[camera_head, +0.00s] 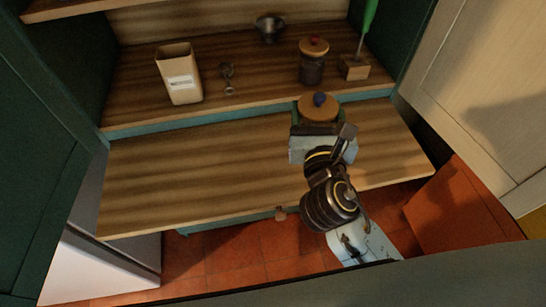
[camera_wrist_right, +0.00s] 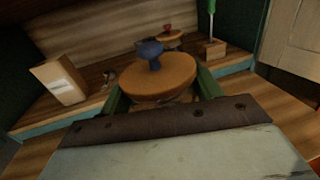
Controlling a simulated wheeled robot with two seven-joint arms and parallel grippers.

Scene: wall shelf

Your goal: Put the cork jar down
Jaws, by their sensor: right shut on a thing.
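A jar with a round cork lid and a dark blue knob (camera_head: 319,104) is between the fingers of my right gripper (camera_head: 318,124), which is shut on it. The jar is over the back part of the pull-out wooden board (camera_head: 200,175), near the step up to the shelf. Its body is mostly hidden by the gripper, so I cannot tell whether its base touches the board. In the right wrist view the cork lid (camera_wrist_right: 150,78) looks roughly level, with a green finger on each side. My left gripper is not in view.
A second cork-lidded jar with a red knob (camera_head: 313,60) stands on the shelf behind. Beside it is a wooden block with a green-handled tool (camera_head: 355,68). A beige box (camera_head: 179,75), small metal utensil (camera_head: 227,78) and metal cup (camera_head: 269,28) are farther left. The board's left and middle are clear.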

